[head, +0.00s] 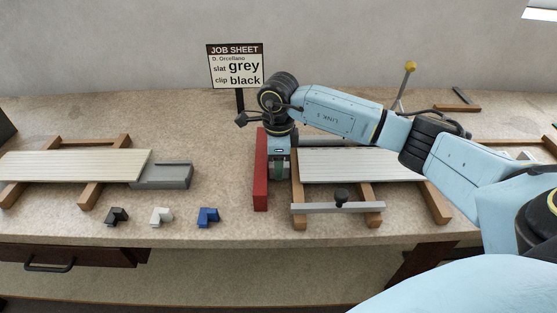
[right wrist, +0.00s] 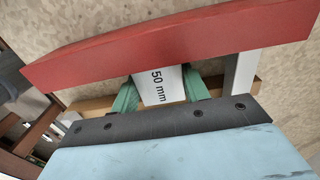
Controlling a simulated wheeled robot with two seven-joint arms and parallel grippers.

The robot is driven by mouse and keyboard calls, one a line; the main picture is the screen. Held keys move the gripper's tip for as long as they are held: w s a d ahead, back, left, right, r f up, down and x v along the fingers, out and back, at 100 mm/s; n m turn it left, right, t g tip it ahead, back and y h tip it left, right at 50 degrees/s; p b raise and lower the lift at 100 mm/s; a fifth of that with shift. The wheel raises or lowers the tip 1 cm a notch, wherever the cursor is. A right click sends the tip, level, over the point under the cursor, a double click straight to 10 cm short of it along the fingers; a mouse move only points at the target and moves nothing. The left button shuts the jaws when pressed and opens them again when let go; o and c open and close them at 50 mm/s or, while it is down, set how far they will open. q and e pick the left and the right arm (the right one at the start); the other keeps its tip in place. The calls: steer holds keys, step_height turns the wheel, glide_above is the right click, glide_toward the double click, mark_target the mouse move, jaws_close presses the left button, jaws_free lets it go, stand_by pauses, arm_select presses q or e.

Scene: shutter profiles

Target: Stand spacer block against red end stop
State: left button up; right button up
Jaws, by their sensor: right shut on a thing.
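The red end stop (head: 261,180) is an upright red bar at the left end of the middle rack in the head view. It crosses the upper part of the right wrist view (right wrist: 160,48). My right gripper (right wrist: 160,93) has green fingers shut on the white spacer block (right wrist: 168,88), marked "50 mm". The block sits right beside the stop; I cannot tell whether they touch or whether it rests on the rack. In the head view my right gripper (head: 280,170) points down just right of the stop, and the block is mostly hidden. My left gripper is not in view.
Pale slats (head: 350,165) lie right of the stop, with a grey bar and black knob (head: 341,196) in front. Cream slats (head: 75,166) and a grey block (head: 162,176) are at left. Black (head: 116,216), white (head: 161,215) and blue (head: 208,216) clips lie in front. A job sheet (head: 235,66) stands behind.

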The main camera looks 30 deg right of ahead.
steer(key=shift+f, duration=0.15)
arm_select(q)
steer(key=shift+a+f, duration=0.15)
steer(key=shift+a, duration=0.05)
arm_select(e)
steer(key=o, duration=1)
steer(key=shift+c, duration=0.2)
steer(key=o, duration=0.4)
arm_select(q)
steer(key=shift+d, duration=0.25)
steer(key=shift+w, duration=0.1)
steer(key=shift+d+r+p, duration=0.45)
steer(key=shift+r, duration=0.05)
arm_select(e)
step_height(320, 180, up, 14)
steer(key=shift+f, duration=0.25)
